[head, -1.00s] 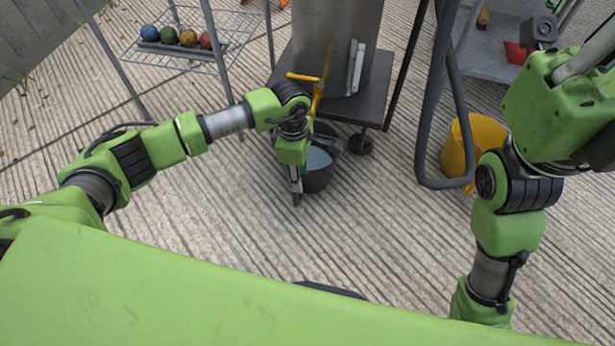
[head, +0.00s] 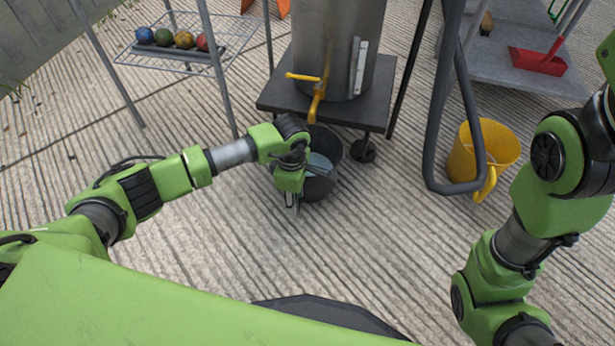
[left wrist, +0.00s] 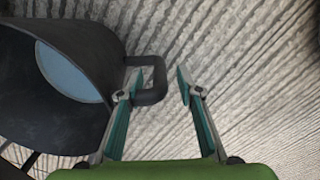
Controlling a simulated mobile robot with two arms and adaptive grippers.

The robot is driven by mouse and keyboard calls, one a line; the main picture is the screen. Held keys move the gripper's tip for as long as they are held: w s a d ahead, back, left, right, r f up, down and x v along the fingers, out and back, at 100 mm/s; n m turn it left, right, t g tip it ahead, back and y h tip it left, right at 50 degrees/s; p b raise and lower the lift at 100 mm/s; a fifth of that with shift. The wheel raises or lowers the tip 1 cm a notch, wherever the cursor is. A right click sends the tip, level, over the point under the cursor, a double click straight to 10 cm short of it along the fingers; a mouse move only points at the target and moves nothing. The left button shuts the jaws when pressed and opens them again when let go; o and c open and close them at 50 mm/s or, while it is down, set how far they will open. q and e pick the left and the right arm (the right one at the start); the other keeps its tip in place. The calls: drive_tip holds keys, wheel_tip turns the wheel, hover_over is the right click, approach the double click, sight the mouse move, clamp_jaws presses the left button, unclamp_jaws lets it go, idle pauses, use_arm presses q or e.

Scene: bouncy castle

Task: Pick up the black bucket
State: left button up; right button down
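The black bucket (head: 325,187) stands on the ground under the yellow tap (head: 318,90) of a metal tank, with pale blue liquid visible inside. In the left wrist view the bucket (left wrist: 55,125) is at the left, its black side handle (left wrist: 161,82) sticking out toward my left gripper (left wrist: 166,80). That gripper is open; the handle's outer bar shows between its fingers, and the left finger appears inside the handle loop. In the head view my left gripper (head: 292,205) is at the bucket's near left side. My right arm is at the right edge, its gripper out of frame.
The metal tank (head: 335,40) stands on a dark wheeled stand (head: 275,98) just behind the bucket. A yellow bucket (head: 500,145) and a grey bent pipe (head: 450,187) are to the right. A wire rack (head: 190,62) with coloured balls is at back left. Ground in front is clear.

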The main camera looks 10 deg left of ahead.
use_arm(q)
wheel_tip(320, 180, down, 3)
drive_tip(key=shift+f+b, duration=0.2)
drive_tip(key=shift+b, duration=0.8)
clamp_jaws()
drive_tip(key=shift+w+r, duration=0.15)
drive_tip(key=shift+r, duration=0.05)
